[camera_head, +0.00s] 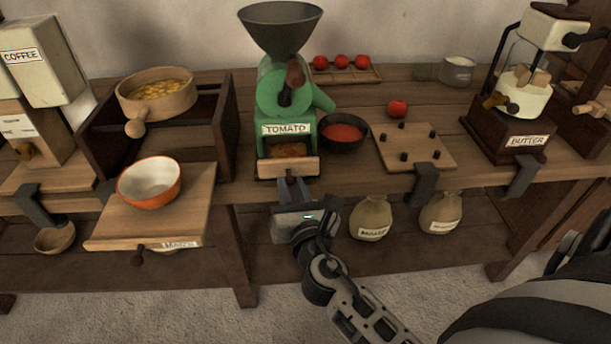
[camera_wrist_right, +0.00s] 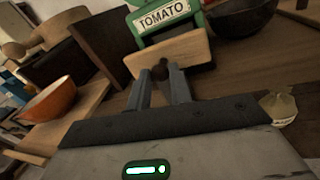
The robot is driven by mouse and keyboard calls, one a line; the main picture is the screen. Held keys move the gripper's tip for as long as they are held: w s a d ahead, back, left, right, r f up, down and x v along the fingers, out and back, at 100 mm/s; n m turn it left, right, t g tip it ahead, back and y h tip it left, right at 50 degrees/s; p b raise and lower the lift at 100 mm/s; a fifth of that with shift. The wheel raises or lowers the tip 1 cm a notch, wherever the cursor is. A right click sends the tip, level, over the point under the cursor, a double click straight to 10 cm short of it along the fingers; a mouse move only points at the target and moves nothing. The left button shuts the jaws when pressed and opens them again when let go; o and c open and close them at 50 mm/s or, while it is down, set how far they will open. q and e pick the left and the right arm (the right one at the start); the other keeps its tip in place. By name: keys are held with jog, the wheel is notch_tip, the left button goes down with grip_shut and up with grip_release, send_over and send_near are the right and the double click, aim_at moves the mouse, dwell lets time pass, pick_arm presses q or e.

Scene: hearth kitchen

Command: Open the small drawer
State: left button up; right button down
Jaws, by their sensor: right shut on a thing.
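The small drawer (camera_head: 288,166) sits in the base of the green tomato mill (camera_head: 285,125), under its TOMATO label. It stands out a little from the mill, and reddish-brown contents show behind its light wooden front. In the right wrist view the drawer front (camera_wrist_right: 184,55) has a dark round knob (camera_wrist_right: 160,71). My right gripper (camera_head: 290,188) is in front of the drawer, and its fingers (camera_wrist_right: 163,92) are shut on the knob. My left gripper is not in view.
An orange bowl (camera_head: 149,183) stands on a pulled-out board at the left. A dark bowl of red sauce (camera_head: 343,132) stands right of the mill. Two small sacks (camera_head: 371,218) (camera_head: 440,212) sit on the lower shelf, right of my arm.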

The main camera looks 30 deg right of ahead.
jog(key=shift+s+a, duration=0.1)
jog(key=shift+s, duration=0.15)
jog(key=shift+w, duration=0.1)
jog(key=c, duration=1.3)
grip_release()
jog(key=shift+o, duration=0.2)
